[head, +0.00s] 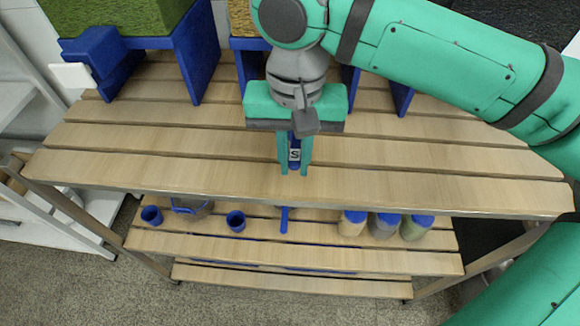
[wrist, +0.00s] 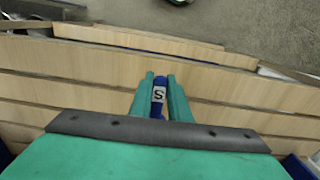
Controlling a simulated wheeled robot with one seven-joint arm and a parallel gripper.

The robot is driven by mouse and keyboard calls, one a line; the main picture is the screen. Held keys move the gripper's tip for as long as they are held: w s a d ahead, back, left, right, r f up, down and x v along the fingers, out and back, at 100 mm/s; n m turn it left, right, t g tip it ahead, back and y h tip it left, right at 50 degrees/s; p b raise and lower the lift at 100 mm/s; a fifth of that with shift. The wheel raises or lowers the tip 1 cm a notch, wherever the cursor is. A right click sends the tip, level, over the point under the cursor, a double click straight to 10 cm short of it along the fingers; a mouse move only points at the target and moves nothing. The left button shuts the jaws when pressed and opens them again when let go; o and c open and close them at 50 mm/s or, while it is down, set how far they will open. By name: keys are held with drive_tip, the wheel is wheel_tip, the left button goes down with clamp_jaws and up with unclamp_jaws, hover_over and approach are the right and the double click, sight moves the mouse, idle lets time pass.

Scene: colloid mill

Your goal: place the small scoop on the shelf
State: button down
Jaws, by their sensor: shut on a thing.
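My gripper (head: 294,170) points down over the upper wooden shelf (head: 400,173) in the head view. The wrist view also shows the scoop (wrist: 158,95) between the two fingertips (wrist: 159,82), with the shelf slats (wrist: 230,90) below. I cannot tell whether the scoop touches the slats.
Blue-framed bins (head: 198,55) stand at the back of the upper shelf, one with green contents (head: 120,15). The upper shelf's front left and right are clear.

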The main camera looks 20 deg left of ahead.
sight(290, 183)
drive_tip(key=shift+w+a+f, duration=0.3)
drive_tip(key=shift+a+f, duration=0.05)
drive_tip(key=shift+f, duration=0.2)
drive_tip(key=shift+w+a+f, duration=0.3)
drive_tip(key=shift+a+f, duration=0.05)
drive_tip(key=shift+f, duration=1.6)
drive_tip(key=shift+f, duration=0.1)
drive_tip(key=c, duration=1.7)
unclamp_jaws()
drive_tip(key=shift+o, duration=0.2)
wheel_tip(290, 183, up, 12)
drive_tip(key=shift+r, duration=0.15)
drive_tip(key=shift+d, duration=0.1)
